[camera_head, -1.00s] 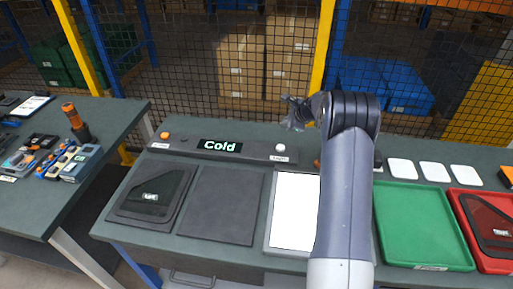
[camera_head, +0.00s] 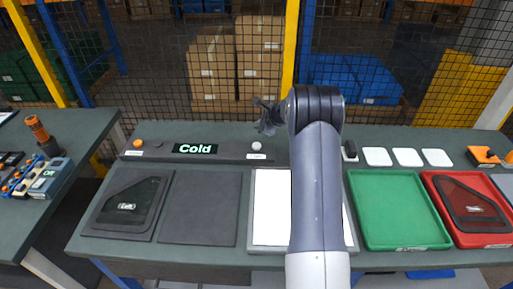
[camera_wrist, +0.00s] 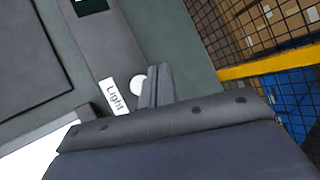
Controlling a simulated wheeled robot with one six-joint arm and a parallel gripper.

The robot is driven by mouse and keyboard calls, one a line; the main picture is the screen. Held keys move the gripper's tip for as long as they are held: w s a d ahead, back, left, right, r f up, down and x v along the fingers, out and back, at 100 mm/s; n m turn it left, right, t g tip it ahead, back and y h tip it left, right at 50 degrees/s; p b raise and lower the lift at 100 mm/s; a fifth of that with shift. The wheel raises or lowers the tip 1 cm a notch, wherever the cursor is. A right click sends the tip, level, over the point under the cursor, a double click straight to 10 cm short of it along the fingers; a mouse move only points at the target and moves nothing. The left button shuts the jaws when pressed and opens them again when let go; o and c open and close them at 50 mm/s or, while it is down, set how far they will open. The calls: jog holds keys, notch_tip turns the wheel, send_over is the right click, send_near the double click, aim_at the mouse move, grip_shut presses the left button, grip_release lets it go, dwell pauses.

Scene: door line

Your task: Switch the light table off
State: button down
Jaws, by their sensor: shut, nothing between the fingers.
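The light table (camera_head: 270,207) is a bright white lit panel in a grey frame on the bench, partly hidden behind my arm. A white round button (camera_head: 256,146) sits at the right end of the dark control bar (camera_head: 165,150). In the wrist view the white button (camera_wrist: 138,85) is beside a label reading "Light" (camera_wrist: 114,96). My gripper (camera_head: 268,116) is shut and empty, and appears just above and right of the button in the head view. In the wrist view its fingertips (camera_wrist: 157,82) are right beside the button; I cannot tell whether they touch it.
The bar also carries an orange button (camera_head: 138,143) and a "Cold" display (camera_head: 195,149). A dark mat (camera_head: 200,207), a green tray (camera_head: 400,210) and a red tray (camera_head: 432,205) lie on the bench. A mesh fence with yellow posts stands behind.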

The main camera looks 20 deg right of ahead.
aim_at(259, 146)
notch_tip(259, 146, down, 7)
jog(key=b, duration=0.4)
jog(key=shift+r+b, duration=0.1)
jog(key=shift+b, duration=0.2)
dwell(1.6)
jog(key=shift+f+b, duration=0.4)
jog(key=shift+f+b, duration=0.5)
jog(key=shift+f, duration=0.05)
dwell(0.5)
jog(key=shift+r, duration=0.1)
jog(key=shift+r+p, duration=0.7)
jog(key=shift+r, duration=0.15)
jog(key=shift+r, duration=0.15)
jog(key=shift+r+p, duration=1.8)
jog(key=shift+r, duration=0.55)
